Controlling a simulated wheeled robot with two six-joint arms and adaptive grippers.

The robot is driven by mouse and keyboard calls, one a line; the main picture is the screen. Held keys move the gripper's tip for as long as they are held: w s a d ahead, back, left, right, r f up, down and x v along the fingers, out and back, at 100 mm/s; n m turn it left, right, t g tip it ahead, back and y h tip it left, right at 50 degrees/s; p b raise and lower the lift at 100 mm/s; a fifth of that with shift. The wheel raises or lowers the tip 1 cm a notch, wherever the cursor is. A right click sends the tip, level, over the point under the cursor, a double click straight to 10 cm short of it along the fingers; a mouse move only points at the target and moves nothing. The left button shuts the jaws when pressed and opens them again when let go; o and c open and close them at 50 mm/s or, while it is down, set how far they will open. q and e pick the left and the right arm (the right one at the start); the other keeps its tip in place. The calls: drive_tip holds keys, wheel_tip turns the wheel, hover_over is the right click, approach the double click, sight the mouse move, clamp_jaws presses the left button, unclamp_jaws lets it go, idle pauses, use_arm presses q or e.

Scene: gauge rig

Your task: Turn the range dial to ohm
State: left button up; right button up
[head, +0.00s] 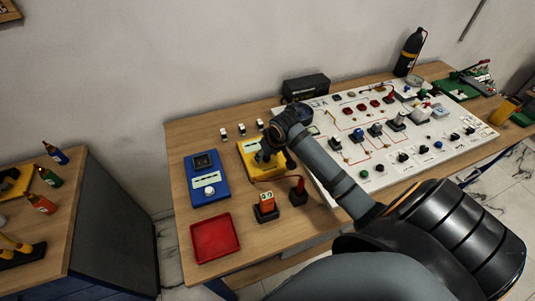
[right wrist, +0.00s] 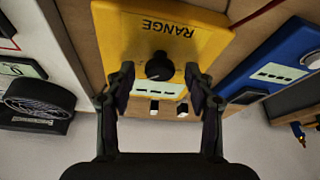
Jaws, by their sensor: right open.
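The yellow meter (head: 246,150) lies on the wooden table, partly hidden in the head view by my right arm. In the right wrist view the yellow meter (right wrist: 205,40) shows the upside-down word RANGE and a pale strip with dark marks. Its black range dial (right wrist: 158,66) is round; which mark it points to is too small to tell. My right gripper (right wrist: 160,88) is open, one finger on each side of the dial in the picture, with gaps on both sides. In the head view my right gripper (head: 270,157) is over the meter. My left gripper is out of view.
A blue device (head: 207,178) with a white knob stands left of the meter. A white panel (head: 420,165) with switches fills the right side.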

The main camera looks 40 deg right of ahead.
drive_tip(key=v, duration=1.2)
